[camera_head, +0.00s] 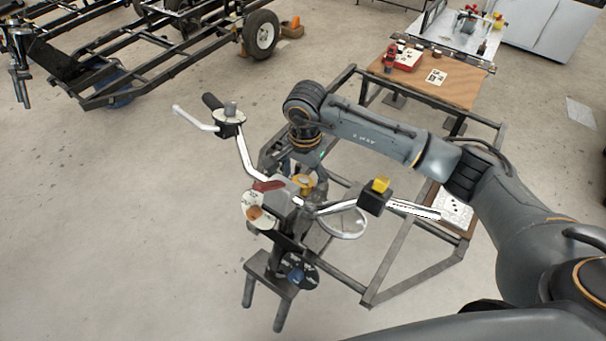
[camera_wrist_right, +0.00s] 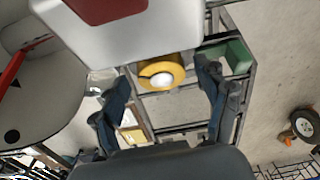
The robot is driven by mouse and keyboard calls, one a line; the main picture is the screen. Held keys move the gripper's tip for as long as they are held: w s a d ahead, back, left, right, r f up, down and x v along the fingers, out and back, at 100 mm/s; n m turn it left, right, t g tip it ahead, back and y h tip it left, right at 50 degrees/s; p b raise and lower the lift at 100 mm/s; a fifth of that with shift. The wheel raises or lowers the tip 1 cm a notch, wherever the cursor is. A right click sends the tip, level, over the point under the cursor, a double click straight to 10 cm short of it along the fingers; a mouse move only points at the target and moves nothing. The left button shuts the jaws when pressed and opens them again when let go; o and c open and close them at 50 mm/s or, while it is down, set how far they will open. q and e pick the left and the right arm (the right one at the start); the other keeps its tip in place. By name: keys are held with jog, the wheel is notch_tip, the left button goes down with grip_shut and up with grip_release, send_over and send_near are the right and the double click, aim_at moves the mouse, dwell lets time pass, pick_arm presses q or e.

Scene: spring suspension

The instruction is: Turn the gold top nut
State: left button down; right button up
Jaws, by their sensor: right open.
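The gold top nut (camera_head: 305,182) sits on top of the spring suspension stand, near the middle of the handlebar, in the head view. In the right wrist view the gold nut (camera_wrist_right: 150,72) is a yellow ring around a pale round centre. My right gripper (camera_head: 302,172) points down over it from above. In the wrist view the right gripper (camera_wrist_right: 165,84) is open, one finger on each side of the nut, with gaps visible. The nut's far side is partly hidden by a pale panel. My left gripper is not in view.
The chrome handlebar (camera_head: 247,160) spreads close to my right gripper, with a yellow-topped black block (camera_head: 374,197) on its right arm. A dark metal frame (camera_head: 395,262) and a wooden-topped table (camera_head: 455,90) stand to the right.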

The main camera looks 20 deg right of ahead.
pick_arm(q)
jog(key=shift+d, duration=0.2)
pick_arm(e)
jog(key=shift+c, duration=0.4)
jog(key=c, duration=1.1)
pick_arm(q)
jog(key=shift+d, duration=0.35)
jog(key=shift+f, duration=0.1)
